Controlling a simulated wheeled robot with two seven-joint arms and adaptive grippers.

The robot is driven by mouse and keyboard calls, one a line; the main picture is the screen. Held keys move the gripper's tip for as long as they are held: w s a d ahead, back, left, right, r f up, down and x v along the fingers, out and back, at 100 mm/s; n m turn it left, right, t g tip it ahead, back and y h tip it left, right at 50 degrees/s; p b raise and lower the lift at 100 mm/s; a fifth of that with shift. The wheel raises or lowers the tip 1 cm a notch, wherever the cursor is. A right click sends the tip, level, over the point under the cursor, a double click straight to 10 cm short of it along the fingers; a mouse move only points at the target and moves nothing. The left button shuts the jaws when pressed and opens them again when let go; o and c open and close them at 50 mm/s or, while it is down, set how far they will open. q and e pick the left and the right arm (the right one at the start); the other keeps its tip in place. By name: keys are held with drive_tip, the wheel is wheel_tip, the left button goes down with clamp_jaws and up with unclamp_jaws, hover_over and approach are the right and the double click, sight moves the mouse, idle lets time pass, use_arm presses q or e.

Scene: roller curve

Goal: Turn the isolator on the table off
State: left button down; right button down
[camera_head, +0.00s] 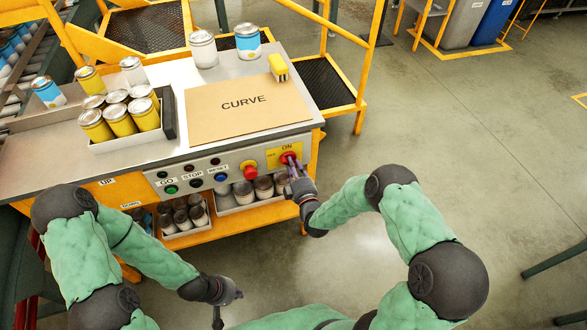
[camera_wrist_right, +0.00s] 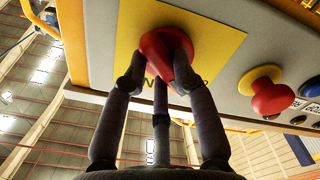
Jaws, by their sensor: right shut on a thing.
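The isolator is a red rotary knob (camera_head: 288,157) on a yellow plate (camera_head: 272,160) at the right end of the table's front panel. "ON" is printed above it. In the right wrist view the red knob (camera_wrist_right: 163,52) sits on its yellow plate (camera_wrist_right: 210,35). My right gripper (camera_head: 294,170) is at the knob, its fingers closed around it; the fingers (camera_wrist_right: 165,75) also show in the right wrist view. The knob's exact angle is partly hidden by the fingers. My left gripper (camera_head: 232,296) hangs low in front of the table, away from the panel; its finger opening is unclear.
A red mushroom button (camera_head: 249,169) sits just left of the isolator, with several smaller buttons beyond. The table (camera_head: 240,70) holds a cardboard sheet (camera_head: 243,105), several cans and a small yellow object (camera_head: 278,67). Boxes of cans (camera_head: 184,215) stand below. Floor at right is clear.

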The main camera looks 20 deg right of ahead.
drive_tip(key=shift+a+r+n+b, duration=0.1)
drive_tip(key=shift+n+b, duration=0.5)
drive_tip(key=shift+n, duration=1.35)
drive_tip(key=shift+a+n+b, duration=0.1)
drive_tip(key=shift+n+b, duration=0.45)
drive_tip(key=shift+n, duration=1.7)
drive_tip(key=c, duration=1)
unclamp_jaws()
drive_tip(key=shift+s, duration=0.15)
drive_tip(key=s, duration=1.1)
drive_tip(key=shift+s+d, duration=0.25)
drive_tip(key=shift+s, duration=0.15)
